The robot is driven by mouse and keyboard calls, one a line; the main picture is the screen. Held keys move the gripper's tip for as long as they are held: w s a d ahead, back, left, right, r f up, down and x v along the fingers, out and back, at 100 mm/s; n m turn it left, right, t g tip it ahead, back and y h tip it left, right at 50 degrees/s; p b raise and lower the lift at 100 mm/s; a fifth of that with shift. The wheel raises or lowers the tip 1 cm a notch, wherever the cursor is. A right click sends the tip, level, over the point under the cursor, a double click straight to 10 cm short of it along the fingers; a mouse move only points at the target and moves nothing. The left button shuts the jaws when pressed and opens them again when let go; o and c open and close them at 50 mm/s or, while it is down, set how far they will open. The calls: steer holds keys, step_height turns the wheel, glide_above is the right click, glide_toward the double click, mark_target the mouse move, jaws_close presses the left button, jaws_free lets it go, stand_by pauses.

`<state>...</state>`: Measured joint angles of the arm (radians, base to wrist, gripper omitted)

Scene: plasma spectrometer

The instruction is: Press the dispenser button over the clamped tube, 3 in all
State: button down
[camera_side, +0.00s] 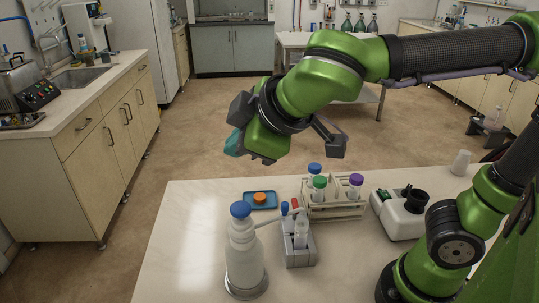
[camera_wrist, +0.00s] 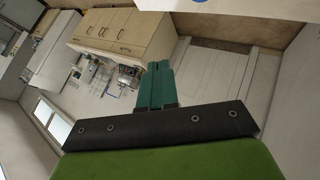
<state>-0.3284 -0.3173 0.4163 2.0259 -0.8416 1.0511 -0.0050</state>
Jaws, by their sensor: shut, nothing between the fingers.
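The dispenser is a white bottle (camera_side: 245,262) at the table's front left, with a blue button (camera_side: 240,209) on top and a thin spout reaching right. An uncapped clear tube (camera_side: 300,234) stands upright in a grey clamp holder (camera_side: 298,256) by the spout's end. My gripper (camera_side: 233,144) is high above the table's back edge, well above and apart from the dispenser. Its teal fingers (camera_wrist: 155,84) are together and empty in the wrist view, which shows mostly the room. The dispenser and tube cannot be made out there.
A tube rack (camera_side: 335,211) holds tubes with blue, green and purple caps behind the clamp. An orange cap (camera_side: 260,198) lies on a small blue tray (camera_side: 249,206). A white device (camera_side: 400,221) with a black top and a white cup (camera_side: 461,162) stand at right. The table's left side is clear.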

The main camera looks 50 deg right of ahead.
glide_toward(236, 204)
steer(key=shift+w+f, duration=0.4)
steer(key=shift+w, duration=0.45)
steer(key=shift+w+f, duration=0.45)
steer(key=shift+w, duration=0.4)
steer(key=shift+w+f, duration=0.4)
steer(key=shift+w, duration=0.45)
steer(key=shift+f, duration=0.15)
steer(key=shift+f, duration=0.25)
steer(key=shift+f, duration=0.8)
stand_by(0.9)
steer(key=shift+r, duration=1.25)
